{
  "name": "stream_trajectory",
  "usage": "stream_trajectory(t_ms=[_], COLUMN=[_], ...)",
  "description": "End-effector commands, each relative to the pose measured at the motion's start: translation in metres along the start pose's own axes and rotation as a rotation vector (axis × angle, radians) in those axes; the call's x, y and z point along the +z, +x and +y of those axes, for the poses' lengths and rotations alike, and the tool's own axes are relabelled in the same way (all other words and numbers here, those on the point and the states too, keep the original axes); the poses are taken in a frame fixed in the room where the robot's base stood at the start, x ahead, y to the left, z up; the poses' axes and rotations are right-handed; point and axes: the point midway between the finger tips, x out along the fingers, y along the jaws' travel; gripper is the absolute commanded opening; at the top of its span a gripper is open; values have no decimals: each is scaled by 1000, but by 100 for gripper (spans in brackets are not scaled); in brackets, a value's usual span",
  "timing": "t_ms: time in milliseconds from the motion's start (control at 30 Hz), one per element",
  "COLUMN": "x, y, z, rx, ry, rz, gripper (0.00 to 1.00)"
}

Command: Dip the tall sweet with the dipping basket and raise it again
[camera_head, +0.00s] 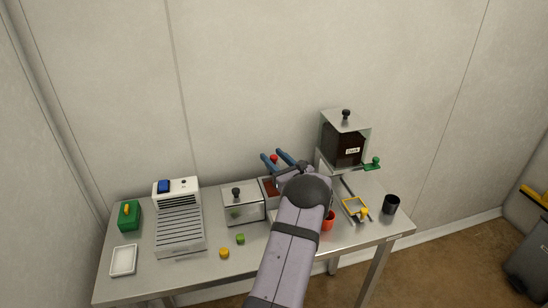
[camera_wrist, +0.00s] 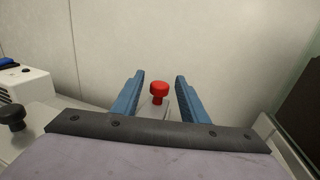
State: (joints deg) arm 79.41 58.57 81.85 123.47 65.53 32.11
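My gripper (camera_head: 272,154) is open, with its blue fingers spread on either side of a red knob (camera_head: 274,158). The wrist view shows the red knob (camera_wrist: 159,88) upright between the fingers (camera_wrist: 160,76), with gaps on both sides; a pale piece shows below it. A steel container with brown contents (camera_head: 268,187) is partly hidden behind my arm. A green sweet (camera_head: 241,239) and a yellow sweet (camera_head: 224,253) stand on the table; their heights are hard to compare. I cannot make out the dipping basket for certain.
A lidded steel box (camera_head: 243,206) stands left of the brown container. A dispenser with dark contents (camera_head: 343,144) stands behind right, a yellow frame (camera_head: 354,209) before it. A red cup (camera_head: 328,222) and black cup (camera_head: 391,204) stand right. A slatted unit (camera_head: 179,228) and white tray (camera_head: 123,260) stand left.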

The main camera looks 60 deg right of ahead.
Motion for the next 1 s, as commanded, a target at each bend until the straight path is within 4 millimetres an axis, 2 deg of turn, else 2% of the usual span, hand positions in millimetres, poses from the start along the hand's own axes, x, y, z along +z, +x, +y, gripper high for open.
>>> stream_trajectory(t_ms=[167,300,333,533,800,1000], x=[0,0,0,6,55,65], y=[0,0,0,0,0,0], z=[0,0,0,0,0,0], rx=[0,0,0,0,0,1], ry=[0,0,0,-1,-3,-2], rz=[0,0,1,-1,-5,-5], gripper=[37,4,0,0,0,0])
